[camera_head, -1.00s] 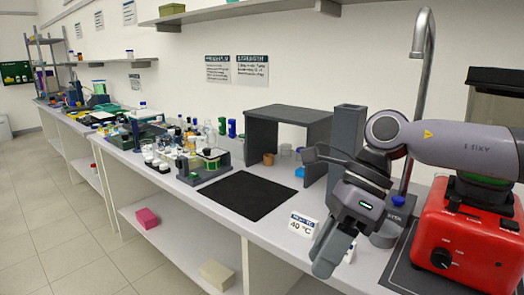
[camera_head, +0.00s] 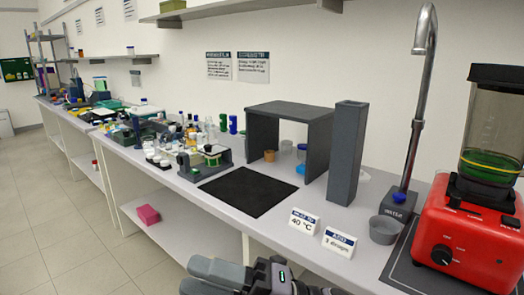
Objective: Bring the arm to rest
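My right gripper (camera_head: 222,274) shows at the bottom edge, low in front of the bench. It is partly cut off by the picture edge, and I cannot tell whether its fingers are open or shut. No held thing shows at it. My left gripper is not in view.
The bench holds a black mat (camera_head: 247,193), a grey shelf stand (camera_head: 288,116), a tall grey box (camera_head: 347,153), two label cards (camera_head: 303,221), a grey cup (camera_head: 384,229), a tap (camera_head: 422,100) and a red blender base (camera_head: 466,238). Crowded bottles stand farther left. A pink box (camera_head: 148,214) lies on the lower shelf.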

